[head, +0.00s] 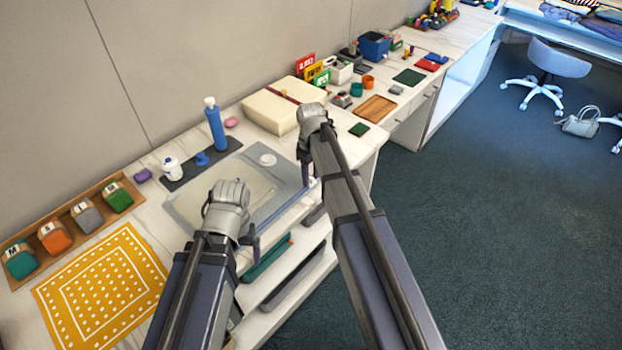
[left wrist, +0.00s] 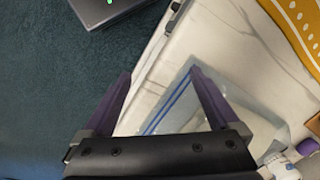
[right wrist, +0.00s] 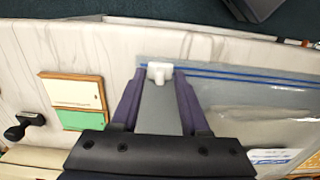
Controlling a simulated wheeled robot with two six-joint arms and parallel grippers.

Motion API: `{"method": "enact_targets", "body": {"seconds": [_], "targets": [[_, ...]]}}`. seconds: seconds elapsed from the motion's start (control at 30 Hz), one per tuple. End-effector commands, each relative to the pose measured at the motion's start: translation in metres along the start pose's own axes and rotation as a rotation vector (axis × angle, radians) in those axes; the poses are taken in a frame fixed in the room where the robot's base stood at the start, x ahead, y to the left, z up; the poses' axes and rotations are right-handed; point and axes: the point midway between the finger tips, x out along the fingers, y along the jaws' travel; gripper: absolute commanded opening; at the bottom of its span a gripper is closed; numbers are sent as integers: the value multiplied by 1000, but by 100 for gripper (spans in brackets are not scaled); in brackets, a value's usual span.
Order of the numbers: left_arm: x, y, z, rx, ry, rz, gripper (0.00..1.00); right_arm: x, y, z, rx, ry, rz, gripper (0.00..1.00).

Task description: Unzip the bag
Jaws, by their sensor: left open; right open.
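A translucent grey zip bag (head: 185,206) lies flat on the white worktop. Its blue double zip line (right wrist: 245,76) runs along the edge nearest the table's front; part of it also shows in the left wrist view (left wrist: 168,106). A white slider (right wrist: 160,70) sits at one end of the zip. My right gripper (right wrist: 160,74) is open, with its fingertips on either side of the slider; contact cannot be told. My left gripper (left wrist: 162,76) is open and empty over the front edge, near the zip's other end. In the head view, my arms hide part of the bag's front edge.
A blue bottle (head: 215,126) and a white bottle (head: 172,168) stand behind the bag. A yellow patterned cloth (head: 95,300) lies at the left, and a cream box (head: 270,112) stands at the back. Open shelves lie below the front edge.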

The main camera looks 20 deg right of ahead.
Motion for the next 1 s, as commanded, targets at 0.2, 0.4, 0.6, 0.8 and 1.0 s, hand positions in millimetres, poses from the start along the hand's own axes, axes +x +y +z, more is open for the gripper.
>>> {"method": "enact_targets", "body": {"seconds": [0.2,0.4,0.6,0.8,1.0], "targets": [[-1,0,0,0,0,0,95,-1,0,0,0,0,0,39],[-1,0,0,0,0,0,95,-1,0,0,0,0,0,17],[-1,0,0,0,0,0,95,-1,0,0,0,0,0,0],[-1,0,0,0,0,0,95,-1,0,0,0,0,0,0],[-1,0,0,0,0,0,95,-1,0,0,0,0,0,0]]}}
